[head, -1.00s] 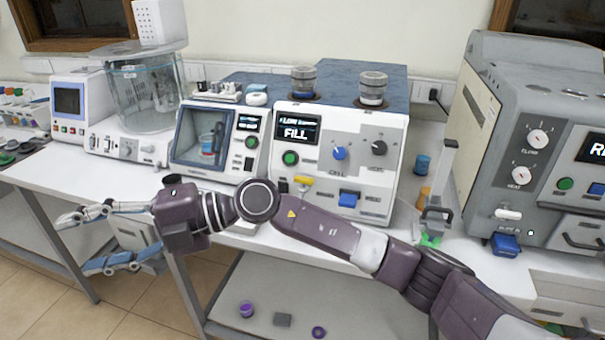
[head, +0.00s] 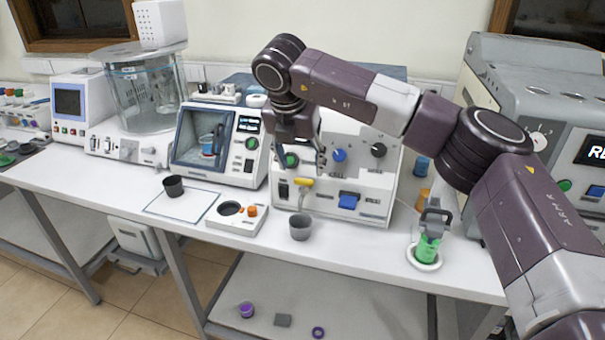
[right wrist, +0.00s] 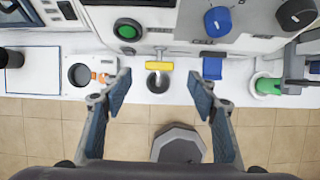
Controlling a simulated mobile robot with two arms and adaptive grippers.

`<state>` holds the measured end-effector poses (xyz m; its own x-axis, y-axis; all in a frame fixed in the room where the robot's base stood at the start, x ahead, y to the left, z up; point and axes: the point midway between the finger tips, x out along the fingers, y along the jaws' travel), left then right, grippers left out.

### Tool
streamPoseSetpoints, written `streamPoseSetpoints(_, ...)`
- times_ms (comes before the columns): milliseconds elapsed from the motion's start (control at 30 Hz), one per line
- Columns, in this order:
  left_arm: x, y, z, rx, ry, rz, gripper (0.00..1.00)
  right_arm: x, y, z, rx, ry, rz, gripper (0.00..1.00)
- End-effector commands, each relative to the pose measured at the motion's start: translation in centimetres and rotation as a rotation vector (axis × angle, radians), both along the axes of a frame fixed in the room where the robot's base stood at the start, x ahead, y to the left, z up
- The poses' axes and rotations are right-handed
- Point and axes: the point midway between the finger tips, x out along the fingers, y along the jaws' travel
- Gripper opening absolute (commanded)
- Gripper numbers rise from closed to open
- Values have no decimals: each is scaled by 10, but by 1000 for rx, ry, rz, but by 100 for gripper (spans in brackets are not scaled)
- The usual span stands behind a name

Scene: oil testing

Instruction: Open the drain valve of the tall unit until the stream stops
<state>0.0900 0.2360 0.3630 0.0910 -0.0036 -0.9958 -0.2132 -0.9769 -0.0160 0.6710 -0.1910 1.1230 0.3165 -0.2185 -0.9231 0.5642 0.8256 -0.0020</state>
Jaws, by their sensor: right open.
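The white tall unit (head: 378,192), with dials and a blue top, stands mid-table, partly hidden by my right arm. Its yellow valve handle (head: 304,182) sits low on the front. A dark grey cup (head: 300,227) stands on the table below the handle. My right gripper (head: 298,165) is open and empty, in front of the unit near the handle. In the right wrist view, the yellow handle (right wrist: 158,66) lies crosswise between the spread fingers, apart from both, with the cup (right wrist: 157,83) just below. I cannot make out a stream. My left gripper is not in view.
A blue lever (head: 349,200) is right of the yellow handle. A white device (head: 236,213) and a black cup (head: 173,186) stand to the left. A green vessel (head: 428,249) under a grey clamp stands to the right. The table's front edge is clear.

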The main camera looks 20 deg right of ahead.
Motion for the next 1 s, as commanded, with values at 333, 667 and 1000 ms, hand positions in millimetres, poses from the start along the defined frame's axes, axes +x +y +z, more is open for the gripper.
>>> streamPoseSetpoints(333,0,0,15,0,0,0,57,15,-10,-43,1,2,3,54)
streamPoseSetpoints(667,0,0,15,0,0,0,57,16,-10,-49,2,1,4,54)
streamPoseSetpoints(1000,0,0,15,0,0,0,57,16,-10,-49,2,1,4,17)
